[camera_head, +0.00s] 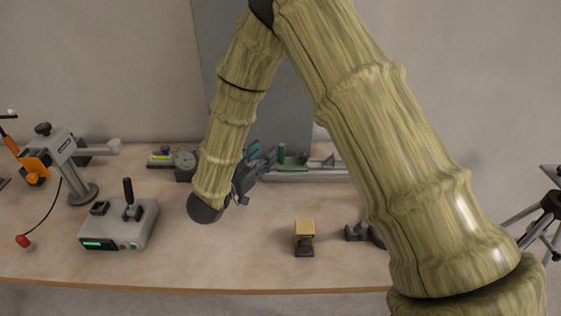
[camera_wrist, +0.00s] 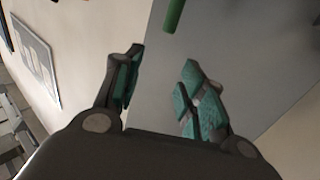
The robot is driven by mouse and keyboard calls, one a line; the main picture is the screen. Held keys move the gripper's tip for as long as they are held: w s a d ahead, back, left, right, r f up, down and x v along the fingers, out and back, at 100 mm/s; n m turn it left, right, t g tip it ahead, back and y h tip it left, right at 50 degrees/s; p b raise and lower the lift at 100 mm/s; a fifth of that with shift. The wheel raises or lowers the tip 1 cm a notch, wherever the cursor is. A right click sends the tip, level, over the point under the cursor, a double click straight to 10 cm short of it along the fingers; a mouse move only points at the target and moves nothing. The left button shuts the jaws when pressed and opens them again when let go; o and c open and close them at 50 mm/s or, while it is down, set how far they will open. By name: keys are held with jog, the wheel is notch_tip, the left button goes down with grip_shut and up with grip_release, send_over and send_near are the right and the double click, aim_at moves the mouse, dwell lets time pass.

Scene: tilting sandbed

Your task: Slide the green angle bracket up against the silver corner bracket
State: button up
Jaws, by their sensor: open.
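My gripper (camera_head: 261,155) is open and empty, its teal finger pads pointing toward the back of the table in the head view. The wrist view shows the two fingers (camera_wrist: 162,64) apart with nothing between them. A small green upright piece (camera_head: 282,152) stands on a long grey bed at the back, just right of the fingers; I cannot tell whether it is the green angle bracket. A green rod-like end (camera_wrist: 174,15) shows at the top of the wrist view, beyond the fingers. A small greyish piece (camera_head: 328,162) farther right on the bed may be the silver corner bracket.
The long grey bed (camera_head: 305,176) runs along the table's back, its right end behind my arm. A round dial (camera_head: 185,160) stands left of my arm. A grey control box (camera_head: 118,225), a stand (camera_head: 83,190) and a yellow-topped block (camera_head: 304,232) occupy the table. A grey panel (camera_head: 215,60) rises behind.

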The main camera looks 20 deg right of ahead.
jog(key=b, duration=0.4)
send_near(280, 151)
jog(key=p+x, duration=0.2)
jog(key=x, duration=0.9)
jog(key=shift+w, duration=0.1)
grip_shut()
